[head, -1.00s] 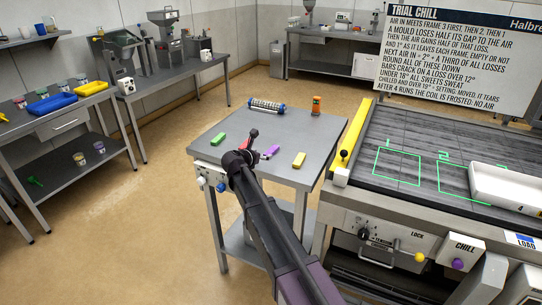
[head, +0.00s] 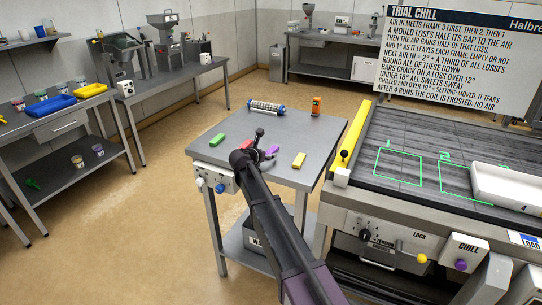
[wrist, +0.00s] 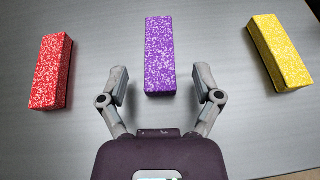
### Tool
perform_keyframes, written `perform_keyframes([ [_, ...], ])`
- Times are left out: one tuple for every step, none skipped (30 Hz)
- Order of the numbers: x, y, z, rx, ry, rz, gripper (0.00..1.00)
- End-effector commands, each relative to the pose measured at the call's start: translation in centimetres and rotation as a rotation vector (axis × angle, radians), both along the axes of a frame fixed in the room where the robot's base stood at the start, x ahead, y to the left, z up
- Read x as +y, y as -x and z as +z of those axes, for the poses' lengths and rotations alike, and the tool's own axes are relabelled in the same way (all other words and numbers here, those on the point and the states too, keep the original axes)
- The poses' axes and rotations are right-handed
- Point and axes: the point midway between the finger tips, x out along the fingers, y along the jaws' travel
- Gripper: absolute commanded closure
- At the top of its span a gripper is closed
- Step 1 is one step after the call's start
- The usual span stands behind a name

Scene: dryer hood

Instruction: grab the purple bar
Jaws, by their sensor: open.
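The purple bar (wrist: 159,55) lies on the grey table in the wrist view, a speckled block with its long side pointing away from my gripper. It also shows in the head view (head: 272,149), just right of my gripper (head: 259,142). In the wrist view my gripper (wrist: 160,82) is open and empty. Its two fingers stand apart, one to each side of the bar's near end, with gaps of table visible between them and the bar. I cannot tell the height of the fingertips above the table.
A red bar (wrist: 51,72) lies left of the purple one and a yellow bar (wrist: 280,52) right. A yellow rail (head: 355,130) edges the chill bench at right.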

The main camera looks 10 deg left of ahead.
Motion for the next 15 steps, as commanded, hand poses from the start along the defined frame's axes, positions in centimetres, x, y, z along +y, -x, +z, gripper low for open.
perform_keyframes([
  [-0.13, -0.54, -0.37, 0.0, 0.0, 0.0, 0.17],
  [-0.2, -0.71, -0.42, 0.0, 0.0, 0.001, 0.17],
  [-0.27, -0.87, -0.47, 0.0, 0.0, 0.001, 0.17],
  [-0.32, -0.96, -0.49, 0.0, -0.001, 0.002, 0.17],
  [-0.36, -1.01, -0.5, 0.0, 0.0, 0.002, 0.17],
  [-0.37, -1.05, -0.49, 0.0, 0.0, 0.002, 0.17],
  [-0.38, -1.05, -0.49, 0.0, 0.0, 0.002, 0.17],
  [-0.39, -1.05, -0.47, 0.0, 0.0, 0.002, 0.17],
  [-0.38, -1.02, -0.45, 0.0, 0.0, 0.002, 0.17],
  [-0.38, -1.02, -0.45, 0.0, 0.0, 0.002, 0.17],
  [-0.38, -1.02, -0.45, 0.0, 0.0, 0.002, 0.17],
  [-0.37, -1.01, -0.44, 0.0, 0.0, 0.002, 0.17],
  [-0.36, -1.01, -0.44, 0.0, 0.0, 0.002, 0.17],
  [-0.36, -1.0, -0.44, 0.0, 0.0, 0.002, 0.17],
  [-0.35, -1.0, -0.45, 0.0, 0.0, 0.002, 0.17],
])
